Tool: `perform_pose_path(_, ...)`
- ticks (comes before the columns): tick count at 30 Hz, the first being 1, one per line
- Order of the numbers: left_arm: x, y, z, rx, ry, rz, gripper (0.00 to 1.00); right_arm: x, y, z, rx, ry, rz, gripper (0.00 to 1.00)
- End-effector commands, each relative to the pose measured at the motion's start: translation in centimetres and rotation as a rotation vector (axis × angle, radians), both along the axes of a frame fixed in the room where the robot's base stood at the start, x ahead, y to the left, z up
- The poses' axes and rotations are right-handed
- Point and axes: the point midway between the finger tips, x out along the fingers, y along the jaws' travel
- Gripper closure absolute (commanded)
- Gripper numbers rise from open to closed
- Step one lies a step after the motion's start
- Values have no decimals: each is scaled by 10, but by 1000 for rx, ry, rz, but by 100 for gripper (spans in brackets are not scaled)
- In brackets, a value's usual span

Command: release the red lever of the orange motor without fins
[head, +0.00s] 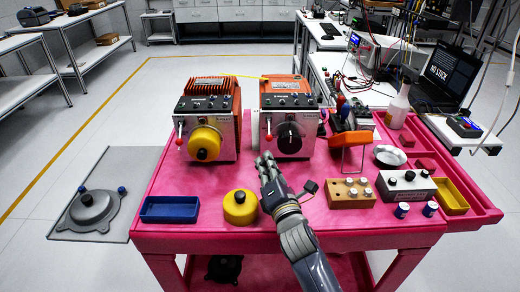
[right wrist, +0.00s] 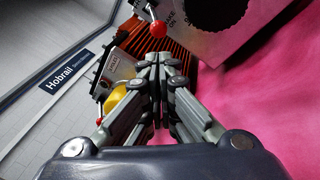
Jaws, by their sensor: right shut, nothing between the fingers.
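The orange motor without fins (head: 290,92) stands at the back middle of the pink table, with a black round knob (head: 289,138) on its grey front. Its red-knobbed lever (head: 268,137) is on the left of that front, with the red ball at the lower end. In the right wrist view the red ball (right wrist: 158,29) is just beyond my fingertips, seemingly apart from them. My right gripper (head: 265,158) is shut and empty, just below and in front of the lever; its closed fingers (right wrist: 160,62) show in the wrist view. My left gripper is not in view.
The finned orange motor (head: 208,90), with a yellow knob and its own red lever (head: 179,141), stands to the left. A yellow cap (head: 240,207) and blue tray (head: 170,209) lie in front. A wooden block (head: 349,193) and grey control box (head: 406,186) are at right.

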Motion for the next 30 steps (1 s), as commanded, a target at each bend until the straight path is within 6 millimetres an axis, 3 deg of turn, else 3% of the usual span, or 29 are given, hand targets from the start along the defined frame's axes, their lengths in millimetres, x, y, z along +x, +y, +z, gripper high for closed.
perform_pose_path(4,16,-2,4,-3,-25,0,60,25,7,4,3,-1,-1,100)
perform_pose_path(10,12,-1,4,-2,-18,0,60,45,13,5,2,0,-1,100)
perform_pose_path(18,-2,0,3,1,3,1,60,51,14,5,1,0,0,100)
perform_pose_path(30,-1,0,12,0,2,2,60,50,14,9,2,13,0,100)
